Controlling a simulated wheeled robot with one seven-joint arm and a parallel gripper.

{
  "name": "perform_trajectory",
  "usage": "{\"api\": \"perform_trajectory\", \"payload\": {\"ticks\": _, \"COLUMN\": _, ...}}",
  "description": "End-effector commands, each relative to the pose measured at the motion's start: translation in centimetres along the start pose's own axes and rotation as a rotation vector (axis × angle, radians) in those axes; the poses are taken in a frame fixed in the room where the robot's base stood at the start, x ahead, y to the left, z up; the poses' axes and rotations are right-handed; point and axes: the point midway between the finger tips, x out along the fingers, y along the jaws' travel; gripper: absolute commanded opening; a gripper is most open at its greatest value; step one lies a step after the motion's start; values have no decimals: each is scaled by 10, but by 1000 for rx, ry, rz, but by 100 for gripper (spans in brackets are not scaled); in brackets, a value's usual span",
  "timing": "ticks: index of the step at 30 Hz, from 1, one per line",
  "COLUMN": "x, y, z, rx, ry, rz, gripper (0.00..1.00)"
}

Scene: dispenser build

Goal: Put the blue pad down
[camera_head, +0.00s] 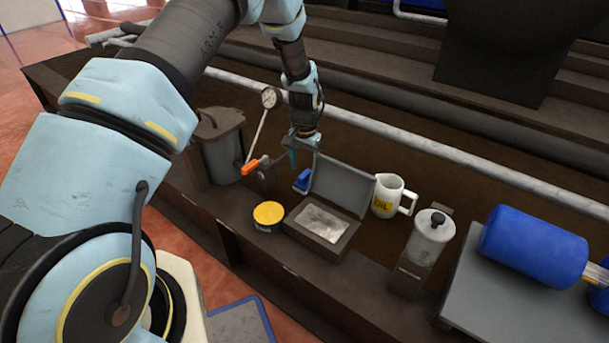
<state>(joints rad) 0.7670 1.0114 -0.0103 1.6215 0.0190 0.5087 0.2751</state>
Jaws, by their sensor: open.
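The blue pad (302,180) is a small blue block beside the left edge of an open box's raised grey lid (343,186). The lid may hide part of it. My gripper (302,158) points down just above the pad and is open. A teal part shows at its lower left side. The fingers are small and dark here, and I cannot tell whether they touch the pad. What the pad rests on is hard to see.
The box (326,246) holds a pale sheet. Around it stand a yellow-topped tin (268,215), a white oil jug (390,197), a clear dispenser (429,236), a lidded grey bin (220,147) and an orange-handled tool (250,167). A large blue cylinder (532,247) lies right. A pipe runs behind.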

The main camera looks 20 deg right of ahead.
Motion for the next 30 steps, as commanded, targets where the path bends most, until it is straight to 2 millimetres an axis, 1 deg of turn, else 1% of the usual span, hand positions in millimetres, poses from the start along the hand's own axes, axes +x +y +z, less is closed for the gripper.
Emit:
{"api": "perform_trajectory", "payload": {"ticks": 1, "x": -15, "y": 0, "z": 0, "rx": 0, "ry": 2, "rz": 0, "gripper": 89}}
{"api": "perform_trajectory", "payload": {"ticks": 3, "x": -29, "y": 0, "z": -1, "rx": 0, "ry": 3, "rz": 0, "gripper": 89}}
{"api": "perform_trajectory", "payload": {"ticks": 6, "x": -47, "y": 0, "z": 0, "rx": 0, "ry": 2, "rz": 0, "gripper": 89}}
{"api": "perform_trajectory", "payload": {"ticks": 9, "x": -59, "y": 0, "z": 0, "rx": 0, "ry": 1, "rz": 0, "gripper": 89}}
{"api": "perform_trajectory", "payload": {"ticks": 14, "x": -69, "y": 0, "z": 0, "rx": 0, "ry": -1, "rz": 1, "gripper": 89}}
{"api": "perform_trajectory", "payload": {"ticks": 20, "x": -71, "y": -1, "z": 1, "rx": -2, "ry": 0, "rz": 0, "gripper": 89}}
{"api": "perform_trajectory", "payload": {"ticks": 23, "x": -79, "y": -10, "z": 8, "rx": -27, "ry": 4, "rz": -1, "gripper": 89}}
{"api": "perform_trajectory", "payload": {"ticks": 26, "x": -101, "y": -32, "z": 29, "rx": -96, "ry": 14, "rz": -5, "gripper": 89}}
{"api": "perform_trajectory", "payload": {"ticks": 29, "x": -137, "y": -65, "z": 73, "rx": -223, "ry": 34, "rz": -13, "gripper": 89}}
{"api": "perform_trajectory", "payload": {"ticks": 30, "x": -152, "y": -78, "z": 97, "rx": -284, "ry": 42, "rz": -16, "gripper": 89}}
